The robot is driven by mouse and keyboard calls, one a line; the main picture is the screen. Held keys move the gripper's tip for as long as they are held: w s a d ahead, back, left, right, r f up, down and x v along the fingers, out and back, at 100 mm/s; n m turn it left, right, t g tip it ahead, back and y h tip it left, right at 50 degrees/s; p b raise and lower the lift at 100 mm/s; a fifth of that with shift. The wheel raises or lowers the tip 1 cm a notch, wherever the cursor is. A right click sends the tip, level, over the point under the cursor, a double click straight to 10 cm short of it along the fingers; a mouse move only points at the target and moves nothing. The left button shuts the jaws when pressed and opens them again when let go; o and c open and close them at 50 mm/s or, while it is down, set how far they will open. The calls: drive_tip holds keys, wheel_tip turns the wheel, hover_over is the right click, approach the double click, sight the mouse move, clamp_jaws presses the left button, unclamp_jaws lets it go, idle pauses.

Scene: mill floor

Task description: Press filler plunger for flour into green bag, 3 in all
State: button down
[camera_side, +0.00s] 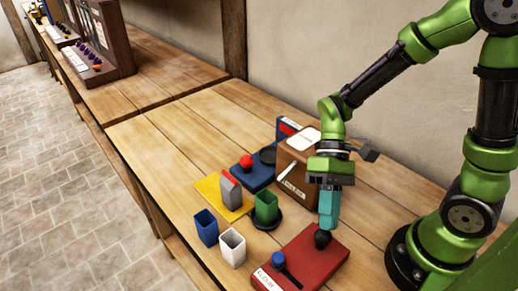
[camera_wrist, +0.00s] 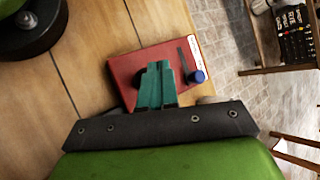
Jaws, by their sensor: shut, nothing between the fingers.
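The red filler box (camera_side: 312,262) has a white label that seems to read FLOUR. A dark, rounded plunger knob (camera_side: 322,239) stands on its top. My gripper (camera_side: 325,228) is shut, with its teal fingers pointing down right at the knob; I cannot tell whether they touch it. In the wrist view the shut fingers (camera_wrist: 157,88) hide most of the knob, over the red box (camera_wrist: 122,70). A blue knob on a dark bar (camera_side: 279,260) is at the box's front left. The green bag (camera_side: 266,204) stands upright on a black round plate, apart from the box; its contents are not visible.
A blue bag (camera_side: 206,227) and a white bag (camera_side: 232,247) stand left of the red box. A grey block (camera_side: 230,188) stands on a yellow mat (camera_side: 207,189). Behind are a blue base with a red ball (camera_side: 246,162) and a brown wooden box (camera_side: 292,172). The table's left is clear.

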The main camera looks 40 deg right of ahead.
drive_tip(key=shift+f, duration=0.1)
drive_tip(key=shift+f, duration=0.35)
drive_tip(key=shift+f, duration=0.9)
idle(1.1)
drive_tip(key=shift+r, duration=1.35)
drive_tip(key=shift+r, duration=2.5)
